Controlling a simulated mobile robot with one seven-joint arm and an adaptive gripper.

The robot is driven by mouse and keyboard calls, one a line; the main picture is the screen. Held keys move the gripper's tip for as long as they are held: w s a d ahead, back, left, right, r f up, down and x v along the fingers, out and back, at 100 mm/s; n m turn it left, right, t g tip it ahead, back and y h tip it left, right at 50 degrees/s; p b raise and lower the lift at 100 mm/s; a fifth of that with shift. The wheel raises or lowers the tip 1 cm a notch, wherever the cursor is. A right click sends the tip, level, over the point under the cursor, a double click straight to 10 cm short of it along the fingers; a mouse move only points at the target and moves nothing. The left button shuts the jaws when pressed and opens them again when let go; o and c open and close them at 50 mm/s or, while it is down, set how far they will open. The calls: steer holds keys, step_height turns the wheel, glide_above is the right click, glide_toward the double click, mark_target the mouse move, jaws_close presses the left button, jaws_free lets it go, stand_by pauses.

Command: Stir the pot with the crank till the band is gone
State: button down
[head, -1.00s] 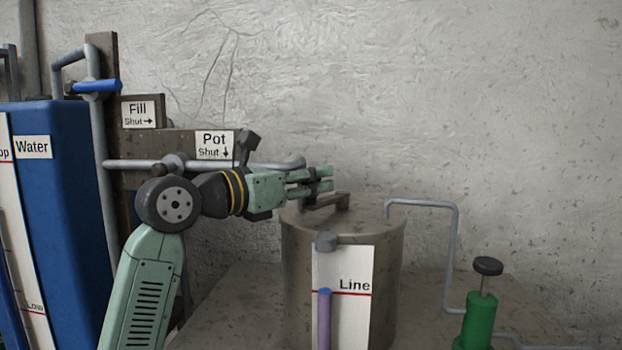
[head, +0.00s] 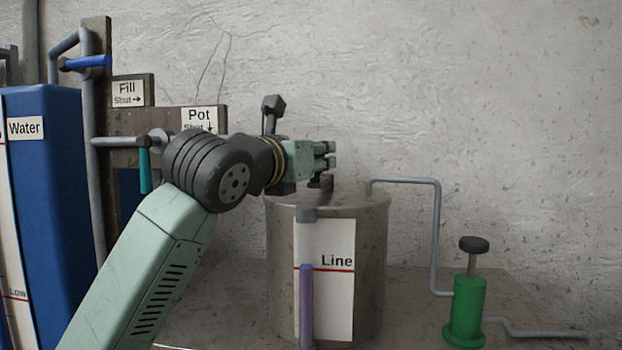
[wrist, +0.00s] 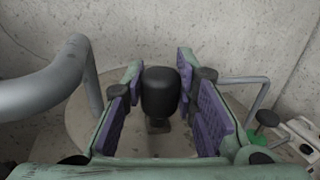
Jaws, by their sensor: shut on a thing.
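The pot (head: 375,240) is a grey-brown metal cylinder on the bench. A white card marked "Line" (head: 338,245) with a red line is on its front. A purple column (head: 306,300) before the card tops out about level with that line. My gripper (head: 332,155) is over the pot's lid. In the wrist view the crank's black knob (wrist: 160,92) stands between my gripper's purple pads (wrist: 160,105), which are shut on it. Part of the crank (head: 322,181) shows under the fingers; the rest is hidden. I cannot make out a band.
A blue water tank (head: 55,180) stands at the left. Pipes and "Fill" (head: 127,92) and "Pot" (head: 200,118) signs are behind my arm. A teal lever (head: 144,170) hangs there. A green pump (head: 466,310) stands right of the pot. A pipe (head: 437,230) leaves the lid's right side.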

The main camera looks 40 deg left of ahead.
mark_target(351, 200)
steer(key=w+d+b, duration=0.2)
steer(key=d+b, duration=0.1)
steer(key=shift+f, duration=0.2)
steer(key=shift+w+d+r+b, duration=0.15)
steer(key=shift+w+d+b, duration=0.75)
steer(key=shift+w+b, duration=0.25)
steer(key=shift+w, duration=0.1)
steer(key=c, duration=1.4)
jaws_free()
steer(key=shift+d, duration=0.1)
steer(key=shift+c, duration=0.2)
steer(key=shift+o, duration=1)
steer(key=shift+a, duration=0.2)
steer(key=shift+s, duration=0.25)
steer(key=v, duration=1.1)
steer(key=shift+s, duration=0.25)
